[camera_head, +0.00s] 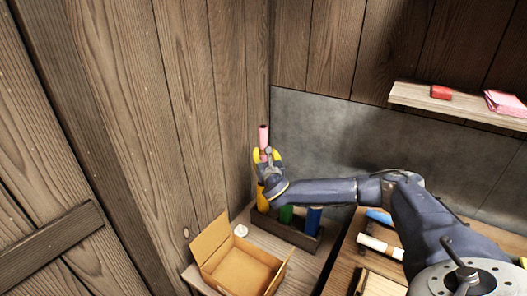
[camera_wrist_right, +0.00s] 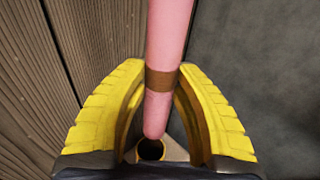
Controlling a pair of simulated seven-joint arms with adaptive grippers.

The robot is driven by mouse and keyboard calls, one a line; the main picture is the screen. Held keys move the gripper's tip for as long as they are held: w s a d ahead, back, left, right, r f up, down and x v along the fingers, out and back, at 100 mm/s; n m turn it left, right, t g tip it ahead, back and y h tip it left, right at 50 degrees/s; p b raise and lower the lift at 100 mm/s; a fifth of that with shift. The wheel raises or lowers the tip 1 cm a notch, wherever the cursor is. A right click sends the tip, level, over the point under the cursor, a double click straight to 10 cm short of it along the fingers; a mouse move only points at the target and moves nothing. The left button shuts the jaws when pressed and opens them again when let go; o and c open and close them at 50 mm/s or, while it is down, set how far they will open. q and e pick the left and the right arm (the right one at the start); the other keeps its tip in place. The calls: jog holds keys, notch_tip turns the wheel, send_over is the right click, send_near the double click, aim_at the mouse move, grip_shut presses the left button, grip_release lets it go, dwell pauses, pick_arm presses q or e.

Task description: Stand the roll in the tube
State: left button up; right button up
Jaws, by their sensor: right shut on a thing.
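The pink roll (camera_head: 263,136) is upright in my right gripper (camera_head: 266,156), at the back left corner. In the right wrist view the roll (camera_wrist_right: 168,60) has a brown band, and the yellow fingers of the right gripper (camera_wrist_right: 162,95) close on it from both sides. Its lower end is over or near the dark round mouth of a tube (camera_wrist_right: 151,149); I cannot tell whether it has entered. In the head view a yellow-orange tube (camera_head: 262,199) stands below the gripper, partly hidden by it. My left gripper is not in view.
A green tube (camera_head: 286,214) and a blue tube (camera_head: 313,221) stand in the same dark rack (camera_head: 284,236). Wooden walls are close behind and left. A shelf (camera_head: 460,108) is at right.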

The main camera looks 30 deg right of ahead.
notch_tip(320, 180, down, 20)
jog(key=s, duration=0.1)
jog(key=shift+a+r, duration=0.2)
jog(key=shift+a, duration=0.1)
dwell(1.8)
jog(key=shift+f, duration=0.1)
grip_shut()
jog(key=o, duration=0.9)
grip_release()
jog(key=shift+o, duration=1.3)
jog(key=shift+w+a+f, duration=0.1)
jog(key=shift+w+a, duration=0.05)
jog(key=shift+t, duration=0.6)
jog(key=r, duration=0.5)
jog(key=w+r, duration=0.1)
jog(key=r, duration=0.5)
jog(key=w+r, duration=0.1)
jog(key=r, duration=0.4)
jog(key=shift+w+d+r, duration=0.15)
jog(key=shift+d+r, duration=0.05)
jog(key=shift+r, duration=0.2)
jog(key=shift+h, duration=0.3)
